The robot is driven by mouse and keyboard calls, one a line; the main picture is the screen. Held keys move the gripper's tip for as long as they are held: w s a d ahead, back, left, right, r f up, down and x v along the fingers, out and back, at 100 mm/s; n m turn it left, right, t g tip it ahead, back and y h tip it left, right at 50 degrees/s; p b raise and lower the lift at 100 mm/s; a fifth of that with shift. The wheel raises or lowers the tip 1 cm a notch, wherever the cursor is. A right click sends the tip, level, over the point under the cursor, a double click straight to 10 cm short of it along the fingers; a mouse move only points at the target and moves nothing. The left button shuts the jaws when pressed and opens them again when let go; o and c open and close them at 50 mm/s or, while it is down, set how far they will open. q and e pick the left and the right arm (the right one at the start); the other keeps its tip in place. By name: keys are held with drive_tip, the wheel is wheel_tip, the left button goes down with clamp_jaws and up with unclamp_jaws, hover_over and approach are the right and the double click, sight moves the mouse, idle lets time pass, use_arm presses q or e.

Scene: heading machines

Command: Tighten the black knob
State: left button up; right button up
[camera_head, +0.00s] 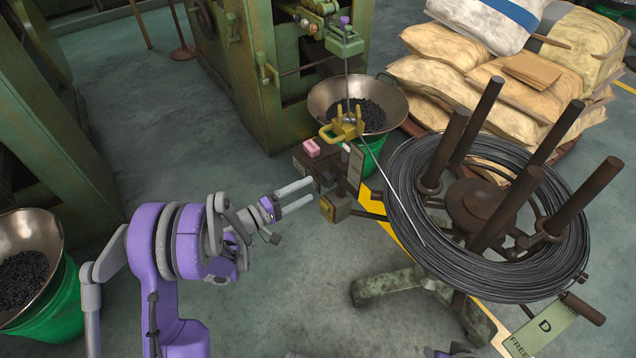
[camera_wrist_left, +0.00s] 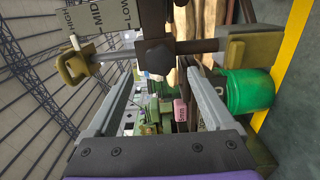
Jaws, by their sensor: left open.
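My left gripper (camera_head: 311,190) is open, with its two fingers pointing right toward the wire guide stand beside the coil. In the left wrist view the fingertips (camera_wrist_left: 160,70) lie on either side of a dark faceted piece (camera_wrist_left: 157,57), which looks like the black knob. In the head view the knob is too small to make out clearly. My right gripper is not in view.
The wire coil (camera_head: 445,262) with upright posts stands at the right. A green machine (camera_head: 245,75) is behind. Open floor lies below the gripper.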

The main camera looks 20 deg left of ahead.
use_arm(q)
drive_tip(key=shift+v, duration=1.7)
